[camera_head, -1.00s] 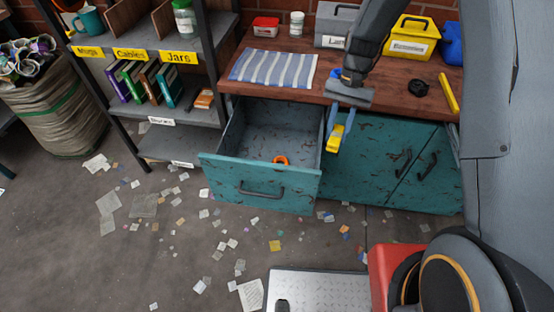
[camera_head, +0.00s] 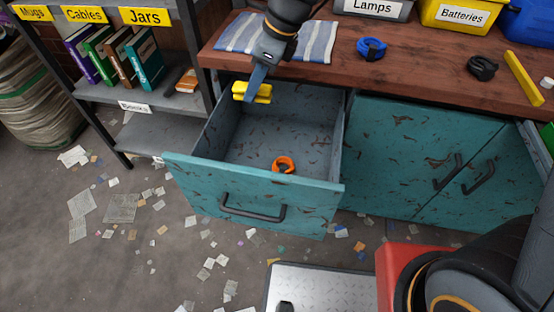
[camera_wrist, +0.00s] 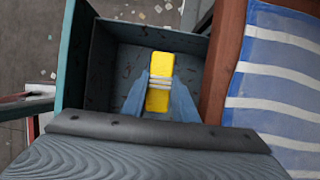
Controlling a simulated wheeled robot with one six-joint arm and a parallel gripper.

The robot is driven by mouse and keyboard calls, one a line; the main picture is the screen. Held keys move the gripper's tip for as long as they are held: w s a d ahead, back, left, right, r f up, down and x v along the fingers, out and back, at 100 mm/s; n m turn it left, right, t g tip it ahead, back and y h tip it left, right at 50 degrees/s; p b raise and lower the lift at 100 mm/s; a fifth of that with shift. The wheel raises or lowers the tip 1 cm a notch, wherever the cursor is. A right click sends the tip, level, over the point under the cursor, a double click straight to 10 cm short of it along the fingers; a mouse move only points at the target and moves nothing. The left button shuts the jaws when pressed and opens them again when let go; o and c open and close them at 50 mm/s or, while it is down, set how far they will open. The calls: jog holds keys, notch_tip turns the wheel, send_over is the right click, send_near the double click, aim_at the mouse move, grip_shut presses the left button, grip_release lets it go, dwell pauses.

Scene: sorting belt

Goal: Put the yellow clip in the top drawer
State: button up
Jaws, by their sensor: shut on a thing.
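The yellow clip (camera_head: 252,93) is in my gripper (camera_head: 255,88), whose blue fingers are shut on it; the wrist view shows the clip (camera_wrist: 160,82) between the two fingers (camera_wrist: 160,95). The top drawer (camera_head: 300,130) of the teal cabinet is pulled open. My gripper holds the clip over the drawer's back left part, near its left wall; I cannot tell how far above the bottom. An orange ring-shaped thing (camera_head: 283,165) lies on the drawer's bottom near the front.
The wooden worktop (camera_head: 420,62) overhangs behind the drawer and bears a striped cloth (camera_head: 318,42), a blue coil (camera_head: 371,49) and a black coil (camera_head: 482,68). A shelf unit (camera_head: 128,92) with books stands close on the left. Paper scraps litter the floor.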

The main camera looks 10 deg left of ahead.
jog(key=shift+a+f, duration=0.25)
jog(key=b, duration=1)
send_over(254, 165)
jog(key=d, duration=0.2)
jog(key=f, duration=2.2)
jog(key=shift+a+f, duration=0.2)
jog(key=shift+a, duration=0.05)
jog(key=shift+f+b, duration=1.7)
jog(key=shift+f, duration=0.85)
jog(key=shift+f, duration=0.2)
jog(key=o, duration=1)
jog(key=shift+r, duration=0.1)
jog(key=shift+o, duration=0.2)
